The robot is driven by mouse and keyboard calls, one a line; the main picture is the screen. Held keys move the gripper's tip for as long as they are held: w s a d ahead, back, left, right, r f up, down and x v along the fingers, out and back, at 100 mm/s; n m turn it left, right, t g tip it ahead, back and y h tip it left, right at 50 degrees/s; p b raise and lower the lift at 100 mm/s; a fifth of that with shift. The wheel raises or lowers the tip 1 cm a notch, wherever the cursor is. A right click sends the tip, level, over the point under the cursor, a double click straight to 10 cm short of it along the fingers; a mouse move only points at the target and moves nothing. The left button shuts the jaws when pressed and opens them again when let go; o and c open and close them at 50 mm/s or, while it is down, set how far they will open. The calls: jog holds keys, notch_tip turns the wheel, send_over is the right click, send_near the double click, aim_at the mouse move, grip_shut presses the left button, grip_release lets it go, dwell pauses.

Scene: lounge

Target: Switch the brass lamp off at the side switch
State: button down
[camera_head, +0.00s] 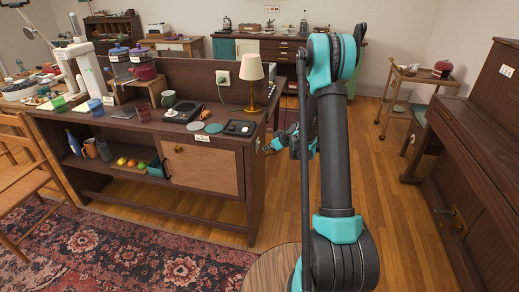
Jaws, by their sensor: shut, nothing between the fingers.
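The brass lamp (252,94) stands upright on the right end of the dark sideboard (225,132), with a cream shade (252,68). I cannot tell clearly whether it is lit. A cord runs from its base toward a wall-type socket (222,77) on the sideboard's back panel. The side switch is not clearly visible. My arm rises in front and comes down to my gripper (268,148), small and dark, which is shut and empty. It is beside the sideboard's right end, below the lamp; I cannot tell whether it touches the side.
A black tray (239,128), round coasters (214,128) and a green mug (168,98) are on the sideboard top. A piano (470,130) stands at the right and a trolley (408,76) behind. Wood floor between is clear; a patterned rug (150,258) lies in front.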

jog(key=shift+d, duration=0.1)
jog(key=d, duration=0.1)
jog(key=s+d, duration=0.1)
jog(key=d, duration=0.2)
jog(key=shift+s+d+r, duration=0.25)
jog(key=shift+r, duration=0.1)
dwell(0.4)
jog(key=s+r+m+g+h, duration=0.1)
jog(key=s+r, duration=0.2)
jog(key=s, duration=0.3)
jog(key=s+a+r+m+h, duration=0.1)
jog(key=s+r+m, duration=0.15)
jog(key=s, duration=0.45)
jog(key=s+r+m+g+h, duration=0.1)
jog(key=s+r, duration=0.3)
jog(key=s, duration=0.2)
jog(key=s+d+m+h, duration=0.1)
jog(key=s+m, duration=0.1)
jog(key=s, duration=0.8)
jog(key=s+d+f+m+g+h, duration=0.1)
jog(key=s+d+m, duration=0.1)
jog(key=s, duration=0.9)
jog(key=shift+s+d+h, duration=0.15)
jog(key=shift+s+h, duration=0.15)
jog(key=shift+h, duration=0.1)
